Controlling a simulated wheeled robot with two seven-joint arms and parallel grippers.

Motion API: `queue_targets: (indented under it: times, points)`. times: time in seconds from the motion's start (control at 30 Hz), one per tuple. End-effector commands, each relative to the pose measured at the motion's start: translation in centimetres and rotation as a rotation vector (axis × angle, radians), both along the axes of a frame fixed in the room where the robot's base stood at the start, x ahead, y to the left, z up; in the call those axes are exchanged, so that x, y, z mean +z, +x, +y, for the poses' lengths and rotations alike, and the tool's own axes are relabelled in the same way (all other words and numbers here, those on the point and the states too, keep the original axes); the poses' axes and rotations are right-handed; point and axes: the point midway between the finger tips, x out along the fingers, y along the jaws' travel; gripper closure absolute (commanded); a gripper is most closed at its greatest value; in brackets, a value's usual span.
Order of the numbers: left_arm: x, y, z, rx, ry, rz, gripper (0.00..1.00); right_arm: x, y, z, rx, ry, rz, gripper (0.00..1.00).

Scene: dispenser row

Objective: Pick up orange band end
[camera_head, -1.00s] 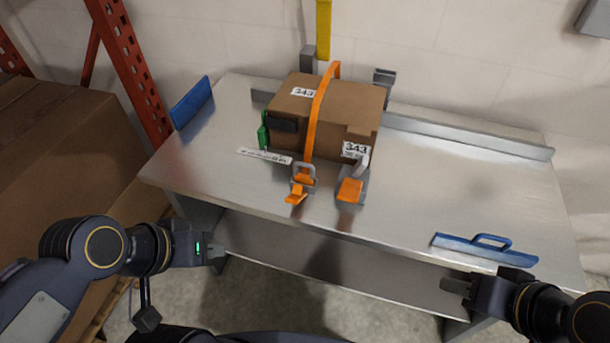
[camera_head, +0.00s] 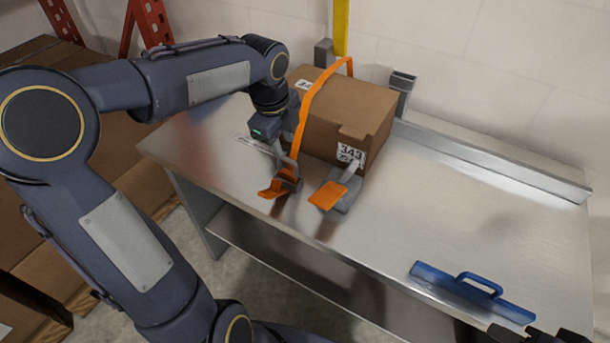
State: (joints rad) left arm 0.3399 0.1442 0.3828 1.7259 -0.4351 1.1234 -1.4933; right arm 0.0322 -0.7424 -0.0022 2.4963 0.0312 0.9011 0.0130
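The orange band (camera_head: 318,98) runs over the brown box (camera_head: 352,104) and down its front. Its loose orange end (camera_head: 271,190) lies at a grey buckle (camera_head: 290,178) near the table's front edge. My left gripper (camera_head: 284,158) points down just above the buckle and the band end, beside the hanging band. Its fingers are small and partly merged with the buckle, so I cannot tell whether they touch or grip it. My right gripper (camera_head: 508,334) shows only in part at the bottom right edge.
A grey clamp with an orange lever (camera_head: 327,194) stands right of the band end. A blue handled plate (camera_head: 470,290) lies on the metal table (camera_head: 460,205) at the front right. The table's right part is otherwise clear. A yellow strip (camera_head: 341,28) hangs behind the box.

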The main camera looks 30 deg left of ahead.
Motion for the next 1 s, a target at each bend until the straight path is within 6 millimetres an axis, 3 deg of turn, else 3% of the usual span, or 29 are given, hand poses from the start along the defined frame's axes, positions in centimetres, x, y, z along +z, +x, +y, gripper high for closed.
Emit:
queue_targets:
  times: [0.5,0.8,1.0]
  points:
    - [-6.6,1.1,0.2,0.002,-0.002,0.002,0.68,-0.7,0.0,0.0,0.0,0.0,0.0,0.64]
    - [-7.1,1.2,0.2,0.003,-0.003,0.0,0.68,-0.7,0.0,0.0,0.0,0.0,0.0,0.64]
    - [-7.1,1.2,0.2,0.003,-0.003,0.0,0.93,-0.7,0.0,0.0,0.0,0.0,0.0,0.64]
